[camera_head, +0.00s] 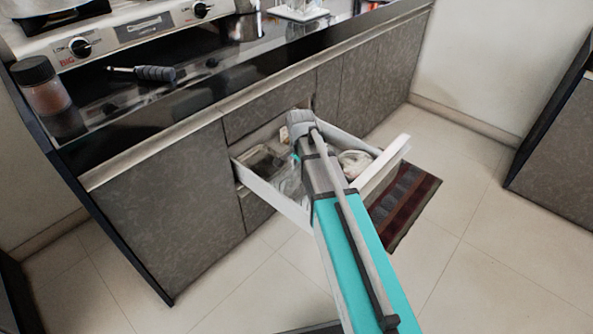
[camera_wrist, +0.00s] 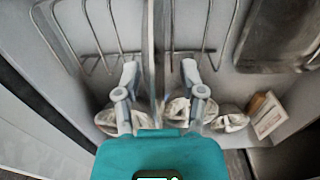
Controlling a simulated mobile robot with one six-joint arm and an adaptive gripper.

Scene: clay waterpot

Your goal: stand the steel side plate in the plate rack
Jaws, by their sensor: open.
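In the wrist view the steel side plate (camera_wrist: 158,45) shows edge-on as a thin upright strip. It stands between the wire loops of the plate rack (camera_wrist: 97,40), which rise on both sides of it. My gripper (camera_wrist: 159,68) is open, with one finger on each side of the plate and a visible gap to each. The plate's lower part and its contact with the rack floor are hard to make out. In the head view my arm reaches over the open drawer and hides the fingers and most of the rack.
The open drawer (camera_head: 272,190) also holds a metal tray (camera_wrist: 285,35), several wrapped bowls (camera_wrist: 230,120) and a small box (camera_wrist: 266,116). The drawer front (camera_head: 385,165) stands out over a striped mat (camera_head: 405,200). The counter (camera_head: 200,95) overhangs the drawer's back. Floor tiles to the right are clear.

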